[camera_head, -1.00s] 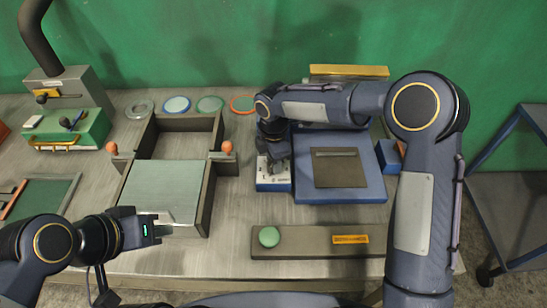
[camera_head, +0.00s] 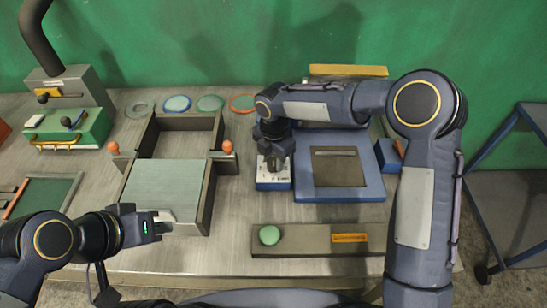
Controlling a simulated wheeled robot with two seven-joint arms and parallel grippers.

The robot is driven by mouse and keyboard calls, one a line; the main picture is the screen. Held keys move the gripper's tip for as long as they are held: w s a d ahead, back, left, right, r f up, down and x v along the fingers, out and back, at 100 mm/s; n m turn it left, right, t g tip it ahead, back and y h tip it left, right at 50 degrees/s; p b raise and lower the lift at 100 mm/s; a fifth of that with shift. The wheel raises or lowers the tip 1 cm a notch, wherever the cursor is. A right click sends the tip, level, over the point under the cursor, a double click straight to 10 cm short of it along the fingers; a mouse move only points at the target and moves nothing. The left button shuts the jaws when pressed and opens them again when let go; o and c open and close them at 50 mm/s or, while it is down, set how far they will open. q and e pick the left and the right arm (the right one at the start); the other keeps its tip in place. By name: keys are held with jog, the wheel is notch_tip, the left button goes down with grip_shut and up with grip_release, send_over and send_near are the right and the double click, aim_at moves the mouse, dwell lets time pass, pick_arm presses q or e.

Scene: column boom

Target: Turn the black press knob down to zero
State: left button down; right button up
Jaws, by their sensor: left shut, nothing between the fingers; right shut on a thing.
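The blue press (camera_head: 375,193) stands right of the middle of the bench, with a dark square plate (camera_head: 338,168) on it. A small white-topped control box with a blue base (camera_head: 273,185) adjoins its left side. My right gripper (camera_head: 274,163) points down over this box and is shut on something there. The black press knob is hidden by the gripper, so its setting cannot be read. My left gripper (camera_head: 163,222) is shut and empty, near the front edge of the grey tray at left.
A grey panel (camera_head: 310,251) with a green button (camera_head: 269,235) lies in front of the press. A grey tray with orange knobs (camera_head: 165,190) stands left of the middle. A green box (camera_head: 70,130) and coloured rings (camera_head: 210,103) are farther back. A cart (camera_head: 510,190) stands at right.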

aim_at(274, 161)
jog(key=o, duration=1)
notch_tip(274, 161, up, 8)
jog(key=shift+f+b, duration=0.15)
jog(key=shift+b, duration=0.35)
